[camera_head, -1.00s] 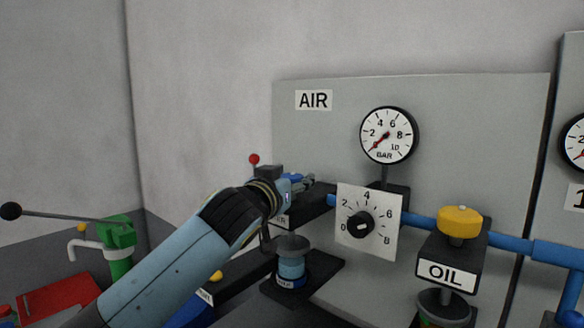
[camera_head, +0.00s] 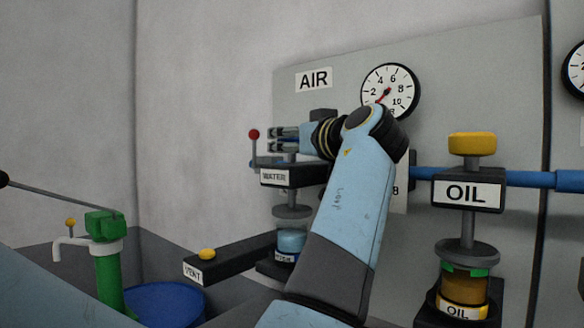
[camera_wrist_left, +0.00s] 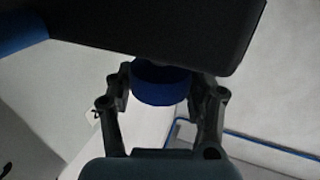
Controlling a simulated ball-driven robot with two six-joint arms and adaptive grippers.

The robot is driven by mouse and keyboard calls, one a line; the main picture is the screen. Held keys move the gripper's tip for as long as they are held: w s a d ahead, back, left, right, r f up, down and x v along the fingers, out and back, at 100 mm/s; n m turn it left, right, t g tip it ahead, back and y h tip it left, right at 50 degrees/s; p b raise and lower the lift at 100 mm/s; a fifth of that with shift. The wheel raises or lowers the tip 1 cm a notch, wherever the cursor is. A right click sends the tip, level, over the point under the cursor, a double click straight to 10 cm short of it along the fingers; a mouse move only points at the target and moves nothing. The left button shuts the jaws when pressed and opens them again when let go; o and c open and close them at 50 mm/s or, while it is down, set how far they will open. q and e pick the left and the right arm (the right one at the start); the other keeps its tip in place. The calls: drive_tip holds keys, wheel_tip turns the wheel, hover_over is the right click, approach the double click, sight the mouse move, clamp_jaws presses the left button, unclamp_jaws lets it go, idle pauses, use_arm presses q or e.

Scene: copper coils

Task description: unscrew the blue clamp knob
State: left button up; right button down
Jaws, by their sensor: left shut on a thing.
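The blue knob (camera_wrist_left: 160,84) shows in the left wrist view, directly below a dark block (camera_wrist_left: 150,35). My left gripper (camera_wrist_left: 160,80) has one finger on each side of the knob and is shut on it. In the head view, my left gripper (camera_head: 284,140) points left just above the black block labelled WATER (camera_head: 292,176). The knob is mostly hidden behind the fingers there. A short grey stem shows between the gripper and the block. My right gripper is not in view.
A red-tipped lever (camera_head: 254,135) stands just left of the gripper. The AIR gauge (camera_head: 389,90) is behind my arm. The OIL block (camera_head: 467,190) with its yellow knob (camera_head: 472,143) is at right. A vent arm (camera_head: 225,262) and green pump (camera_head: 107,270) are at lower left.

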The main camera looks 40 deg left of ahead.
use_arm(q)
drive_tip(key=shift+f+n+g+y+b, duration=0.15)
drive_tip(key=shift+n+g+y+b, duration=0.45)
drive_tip(key=shift+n+g+b, duration=0.55)
drive_tip(key=shift+g, duration=0.25)
drive_tip(key=o, duration=1.2)
wheel_tip(320, 180, up, 10)
drive_tip(key=shift+r, duration=0.1)
